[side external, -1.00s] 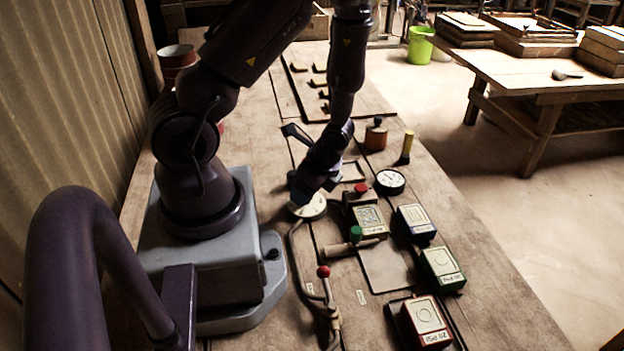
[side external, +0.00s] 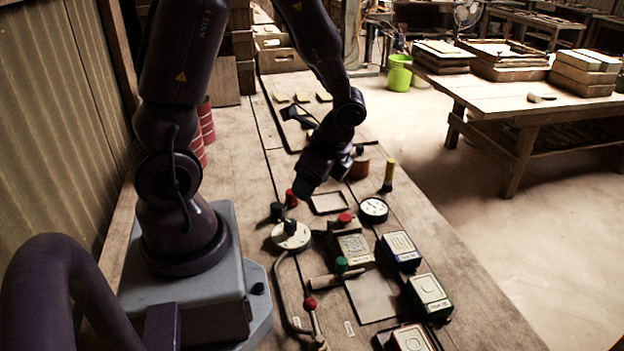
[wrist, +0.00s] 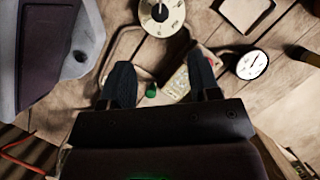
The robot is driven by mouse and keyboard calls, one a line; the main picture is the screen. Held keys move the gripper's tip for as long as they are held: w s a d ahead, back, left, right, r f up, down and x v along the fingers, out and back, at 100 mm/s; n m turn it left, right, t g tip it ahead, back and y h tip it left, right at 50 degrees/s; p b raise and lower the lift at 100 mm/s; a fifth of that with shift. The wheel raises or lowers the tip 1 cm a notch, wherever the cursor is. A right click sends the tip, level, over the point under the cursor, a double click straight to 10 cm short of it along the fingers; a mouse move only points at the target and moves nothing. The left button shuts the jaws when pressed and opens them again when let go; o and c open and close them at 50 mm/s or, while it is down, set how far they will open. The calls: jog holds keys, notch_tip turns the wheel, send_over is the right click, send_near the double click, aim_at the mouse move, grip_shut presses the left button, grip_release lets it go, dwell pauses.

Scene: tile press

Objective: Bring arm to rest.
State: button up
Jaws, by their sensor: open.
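My gripper (side external: 303,187) is raised above the bench, over the area behind the round white dial (side external: 291,235). In the wrist view its two fingers (wrist: 160,88) stand wide apart with nothing between them. The dial also shows in the wrist view (wrist: 162,14), beyond the fingertips. The arm is bent, its forearm sloping down toward the bench.
Below are a pressure gauge (side external: 373,210), a red-knobbed lever (side external: 311,305), a green knob (side external: 341,264), a tile with a pattern (side external: 355,249) and blue (side external: 400,249) and green (side external: 430,296) boxes. A yellow-topped stick (side external: 388,176) stands behind the gauge. The air around my gripper looks clear.

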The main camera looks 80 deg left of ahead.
dwell(0.4)
jog(key=s+d+r+n+t+h, duration=0.1)
jog(key=d+r+n+t, duration=0.3)
jog(key=r, duration=0.5)
jog(key=s+d+r+n+t+h, duration=0.1)
jog(key=d+r+n+t+h, duration=0.1)
jog(key=d+r+n+t, duration=0.2)
jog(key=d+r+n, duration=0.1)
jog(key=d+r, duration=0.2)
jog(key=r, duration=0.3)
jog(key=shift+s+r+t, duration=0.25)
jog(key=shift+s+t, duration=0.1)
jog(key=shift+t, duration=0.05)
